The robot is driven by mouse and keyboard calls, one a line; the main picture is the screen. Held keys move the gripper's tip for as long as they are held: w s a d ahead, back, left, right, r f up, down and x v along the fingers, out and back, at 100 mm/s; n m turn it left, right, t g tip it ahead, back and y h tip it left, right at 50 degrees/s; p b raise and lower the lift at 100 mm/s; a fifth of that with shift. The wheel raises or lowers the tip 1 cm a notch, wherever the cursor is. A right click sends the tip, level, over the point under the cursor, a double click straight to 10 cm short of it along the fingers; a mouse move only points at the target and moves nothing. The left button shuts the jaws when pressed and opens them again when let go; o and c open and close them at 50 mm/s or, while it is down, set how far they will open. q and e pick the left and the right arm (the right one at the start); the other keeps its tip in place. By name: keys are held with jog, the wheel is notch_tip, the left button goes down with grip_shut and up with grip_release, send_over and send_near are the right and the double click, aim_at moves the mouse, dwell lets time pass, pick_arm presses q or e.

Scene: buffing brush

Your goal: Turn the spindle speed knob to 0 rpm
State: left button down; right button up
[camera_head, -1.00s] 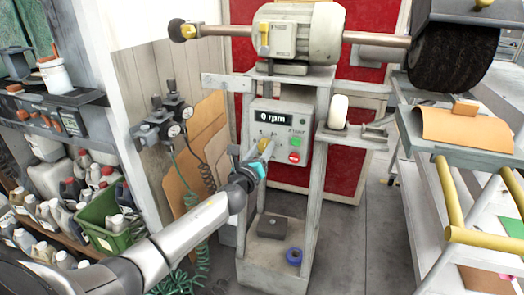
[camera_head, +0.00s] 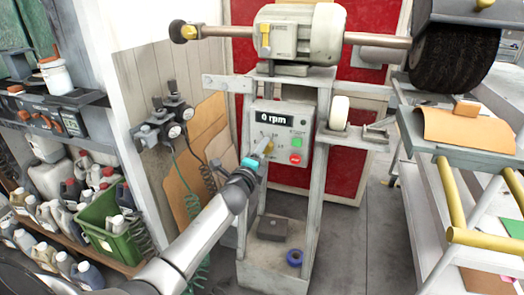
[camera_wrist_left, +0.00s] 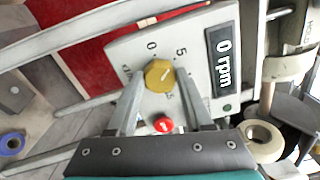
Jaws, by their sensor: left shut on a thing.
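The yellow spindle speed knob (camera_wrist_left: 160,75) sits on the grey control panel (camera_head: 300,122), with the marks 0 and 5 beside it in the wrist view. The display (camera_head: 270,119) reads 0 rpm, and it also reads 0 rpm in the wrist view (camera_wrist_left: 223,62). My left gripper (camera_head: 265,146) is at the panel, shut on the knob. Its fingers (camera_wrist_left: 160,98) lie on either side of the knob in the wrist view. In the head view the gripper hides most of the knob. My right gripper is not in view.
A green button (camera_head: 297,141) and a red button (camera_head: 295,158) are right of the knob. The motor (camera_head: 300,35) and brush (camera_head: 455,60) are above. Air regulators (camera_head: 170,120) hang left of the stand. A blue tape roll (camera_head: 295,257) lies on the stand's base.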

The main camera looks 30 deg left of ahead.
pick_arm(q)
jog(key=shift+f+n+p, duration=0.15)
jog(key=shift+n+p, duration=1.3)
jog(key=shift+n, duration=3.75)
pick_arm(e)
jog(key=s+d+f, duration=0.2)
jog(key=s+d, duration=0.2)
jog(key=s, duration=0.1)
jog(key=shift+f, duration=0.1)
pick_arm(q)
jog(key=shift+c, duration=1.5)
grip_release()
jog(key=shift+s, duration=0.1)
